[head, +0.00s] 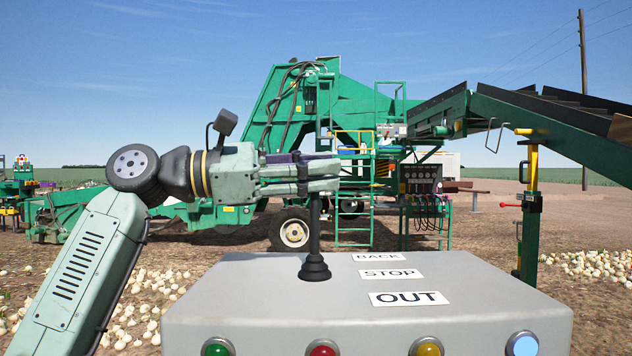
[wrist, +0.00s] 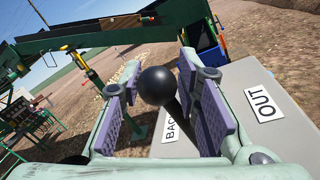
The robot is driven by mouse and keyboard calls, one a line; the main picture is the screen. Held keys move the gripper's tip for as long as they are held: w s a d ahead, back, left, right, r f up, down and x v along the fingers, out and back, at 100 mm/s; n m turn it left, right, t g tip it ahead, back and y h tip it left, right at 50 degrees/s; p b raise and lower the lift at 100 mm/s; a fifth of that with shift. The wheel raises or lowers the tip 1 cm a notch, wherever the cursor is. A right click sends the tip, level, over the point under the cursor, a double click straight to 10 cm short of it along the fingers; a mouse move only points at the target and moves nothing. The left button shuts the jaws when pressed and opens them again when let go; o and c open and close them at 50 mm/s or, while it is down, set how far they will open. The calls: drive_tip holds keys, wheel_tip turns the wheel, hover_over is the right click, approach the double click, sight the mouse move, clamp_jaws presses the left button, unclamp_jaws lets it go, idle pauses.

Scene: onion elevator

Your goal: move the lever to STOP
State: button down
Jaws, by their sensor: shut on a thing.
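The black lever (head: 315,228) stands on top of the grey control box, its rubber boot at the left of the labels BACK (head: 377,257), STOP (head: 391,274) and OUT (head: 409,298). It looks near upright in the head view; its tilt along the label row is hard to tell. My gripper (head: 322,173) reaches in from the left at the lever's top and is shut on it. In the wrist view the round black knob (wrist: 158,85) sits between the purple pads. The STOP label is hidden there, and the fingers hide the knob in the head view.
The grey control box (head: 250,300) has green, red, yellow and blue buttons on its front. A green onion elevator (head: 390,105) stands behind, with a conveyor at the right. Onions lie on the ground on both sides. Space above the box right of the lever is clear.

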drive_tip(key=shift+s+m, duration=0.55)
drive_tip(key=shift+m, duration=0.05)
drive_tip(key=shift+a, duration=0.1)
drive_tip(key=c, duration=1.3)
unclamp_jaws()
drive_tip(key=a, duration=0.4)
drive_tip(key=s+a, duration=0.1)
drive_tip(key=a, duration=0.3)
drive_tip(key=s+a, duration=0.1)
drive_tip(key=a, duration=0.2)
drive_tip(key=shift+a+f, duration=0.4)
drive_tip(key=shift+a, duration=0.1)
